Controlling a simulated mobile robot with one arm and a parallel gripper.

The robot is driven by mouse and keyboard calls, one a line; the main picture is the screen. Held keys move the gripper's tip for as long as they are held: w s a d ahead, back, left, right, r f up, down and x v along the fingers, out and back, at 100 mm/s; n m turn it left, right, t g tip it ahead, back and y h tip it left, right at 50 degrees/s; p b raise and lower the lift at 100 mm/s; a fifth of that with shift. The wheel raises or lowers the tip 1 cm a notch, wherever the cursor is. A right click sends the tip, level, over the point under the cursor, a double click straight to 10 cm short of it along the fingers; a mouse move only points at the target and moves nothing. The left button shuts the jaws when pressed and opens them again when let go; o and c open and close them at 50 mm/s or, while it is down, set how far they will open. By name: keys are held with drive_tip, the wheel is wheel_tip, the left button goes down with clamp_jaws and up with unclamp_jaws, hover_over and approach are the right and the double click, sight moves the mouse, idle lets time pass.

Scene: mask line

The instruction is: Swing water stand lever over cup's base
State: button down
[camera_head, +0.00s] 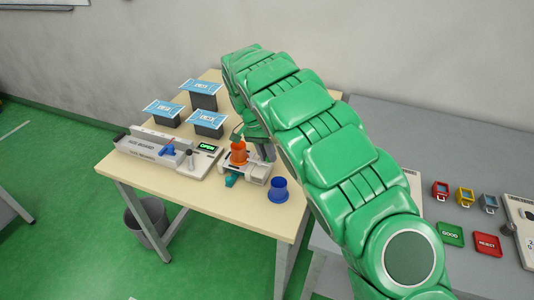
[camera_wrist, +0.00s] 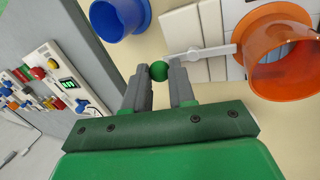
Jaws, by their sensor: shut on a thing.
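The water stand (camera_head: 258,172) is a pale grey fixture on the wooden table. An orange cup (camera_head: 239,156) sits on it; in the wrist view the cup (camera_wrist: 262,62) is at the right. A pale lever (camera_wrist: 205,52) with a green ball knob (camera_wrist: 159,71) reaches from the cup's side to my gripper. My gripper (camera_wrist: 160,76) is shut on the knob, one finger on each side. In the head view my gripper (camera_head: 265,150) is beside the cup, mostly hidden by my arm. Whether the lever lies over the cup's base cannot be told.
A blue cup (camera_head: 278,190) stands on the table right of the stand, close to my gripper in the wrist view (camera_wrist: 120,15). A grey table with GOOD (camera_head: 449,234) and REJECT pads is at the right.

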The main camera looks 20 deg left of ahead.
sight(260, 161)
drive_tip(key=c, duration=1)
unclamp_jaws()
drive_tip(key=shift+o, duration=0.2)
drive_tip(key=shift+r, duration=0.15)
drive_tip(key=v, duration=0.7)
drive_tip(key=shift+r, duration=0.25)
drive_tip(key=shift+a, duration=0.1)
